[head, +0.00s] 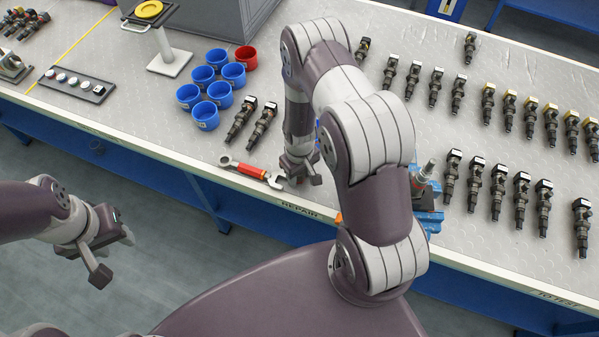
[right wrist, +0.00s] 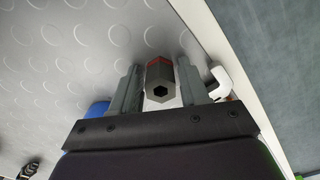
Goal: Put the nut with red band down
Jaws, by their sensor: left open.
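The nut with red band (right wrist: 160,82) is a grey hex piece with a dark hex hole facing the camera and a red band at its far end. In the right wrist view it sits between the two fingers of my right gripper (right wrist: 158,80), with a gap visible at its left side and a very narrow one at its right. In the head view my right gripper (head: 300,178) is low at the table's front edge, and the nut cannot be made out there. My left gripper (head: 114,256) is open and empty over the floor, left of the table.
A red-handled wrench (head: 250,171) lies just left of my right gripper; a pale hook-shaped end (right wrist: 222,82) shows beside the right finger. Several blue cups (head: 205,115), a red cup (head: 245,58) and two injectors (head: 262,126) stand or lie behind. A blue vise (head: 428,208) is right.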

